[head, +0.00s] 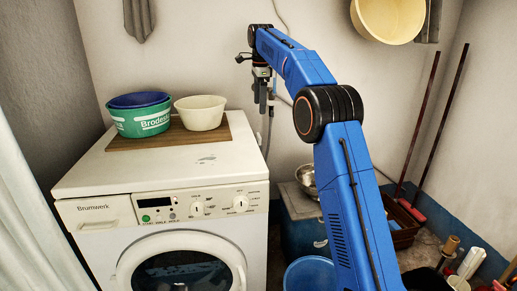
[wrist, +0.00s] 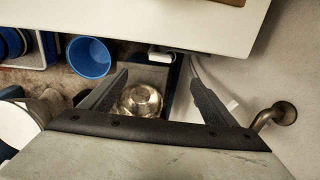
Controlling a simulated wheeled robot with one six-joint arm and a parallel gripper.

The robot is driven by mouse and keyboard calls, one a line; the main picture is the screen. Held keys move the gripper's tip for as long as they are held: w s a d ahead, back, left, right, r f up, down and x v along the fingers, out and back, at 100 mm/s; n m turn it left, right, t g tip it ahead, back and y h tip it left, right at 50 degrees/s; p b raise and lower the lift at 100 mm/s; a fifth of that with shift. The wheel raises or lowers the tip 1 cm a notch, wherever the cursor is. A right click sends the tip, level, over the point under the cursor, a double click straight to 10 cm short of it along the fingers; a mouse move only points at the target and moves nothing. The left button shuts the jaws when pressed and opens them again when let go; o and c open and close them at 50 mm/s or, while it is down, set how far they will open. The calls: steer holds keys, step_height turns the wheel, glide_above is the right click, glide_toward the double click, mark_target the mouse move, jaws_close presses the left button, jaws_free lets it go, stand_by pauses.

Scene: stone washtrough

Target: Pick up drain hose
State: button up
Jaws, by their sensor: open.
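A thin grey hose (head: 269,132), which looks like the drain hose, hangs by the wall just behind the right rear of the washing machine (head: 165,210). My gripper (head: 263,108) is above and in front of it near the machine's back right corner, pointing down. In the wrist view my gripper (wrist: 155,68) has its two dark fingers spread with nothing held between them. Thin pale lines beside the right fingertip may be the hose, partly hidden by that finger. I cannot tell whether the finger touches it. The hose's lower end is hidden.
Green and blue tubs (head: 141,114) and a cream bowl (head: 201,112) stand on a wooden board on the machine. A metal bowl (wrist: 140,100) lies below my fingers. A blue bucket (wrist: 89,57) is on the floor. A metal pipe (wrist: 280,113) juts from the wall at right.

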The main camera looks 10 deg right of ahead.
mark_target(259, 135)
steer(key=f, duration=0.5)
steer(key=w+f, duration=0.1)
steer(key=f, duration=1.1)
steer(key=shift+w+f, duration=0.25)
steer(key=c, duration=1.3)
